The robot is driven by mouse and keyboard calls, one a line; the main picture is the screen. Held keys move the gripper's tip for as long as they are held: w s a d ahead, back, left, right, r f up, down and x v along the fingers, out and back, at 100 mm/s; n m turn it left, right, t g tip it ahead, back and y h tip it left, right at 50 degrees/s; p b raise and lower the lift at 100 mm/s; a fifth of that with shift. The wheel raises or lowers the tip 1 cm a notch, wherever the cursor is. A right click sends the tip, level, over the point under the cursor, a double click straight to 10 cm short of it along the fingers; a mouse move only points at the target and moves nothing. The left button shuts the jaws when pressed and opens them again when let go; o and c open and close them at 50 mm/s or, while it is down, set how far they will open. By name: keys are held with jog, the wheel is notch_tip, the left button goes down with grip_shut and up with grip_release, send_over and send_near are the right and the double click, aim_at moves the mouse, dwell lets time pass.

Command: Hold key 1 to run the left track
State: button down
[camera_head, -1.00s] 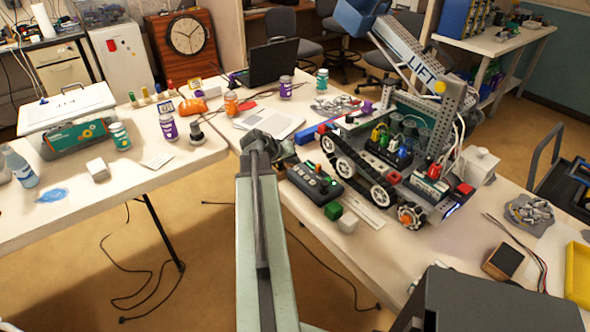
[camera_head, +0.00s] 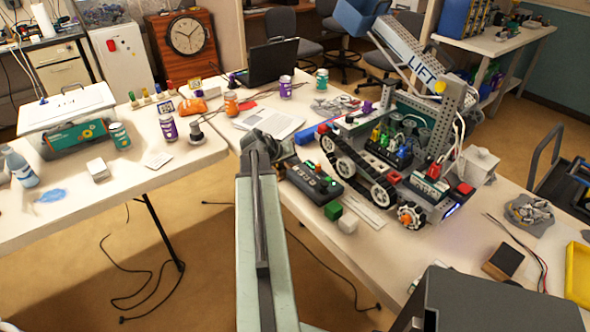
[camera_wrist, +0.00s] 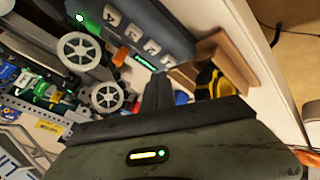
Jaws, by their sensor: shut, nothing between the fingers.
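The dark control box with a row of light square keys (camera_head: 315,182) lies on the table in front of the tracked robot (camera_head: 405,150). The robot's near black track (camera_head: 357,168) runs beside the box. My gripper (camera_head: 277,152) is above the table near the box's far left end. In the wrist view its shut, empty fingers (camera_wrist: 159,86) are below the keys in the picture; contact with a key cannot be told.
A green cube (camera_head: 333,210) and a white cube (camera_head: 347,222) sit in front of the box. A laptop (camera_head: 272,62) and an open notebook (camera_head: 270,122) lie behind my gripper. A wooden block-like holder (camera_wrist: 228,62) is right of the fingers in the wrist view.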

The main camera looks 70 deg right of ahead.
aim_at(294, 169)
jog(key=shift+s+f+b, duration=0.1)
jog(key=shift+f+b, duration=0.2)
jog(key=shift+f, duration=0.1)
jog(key=shift+f+b, duration=0.4)
dwell(0.4)
dwell(2.5)
jog(key=shift+r+p, duration=0.85)
notch_tip(294, 169, up, 5)
jog(key=p, duration=0.5)
jog(key=shift+r, duration=0.1)
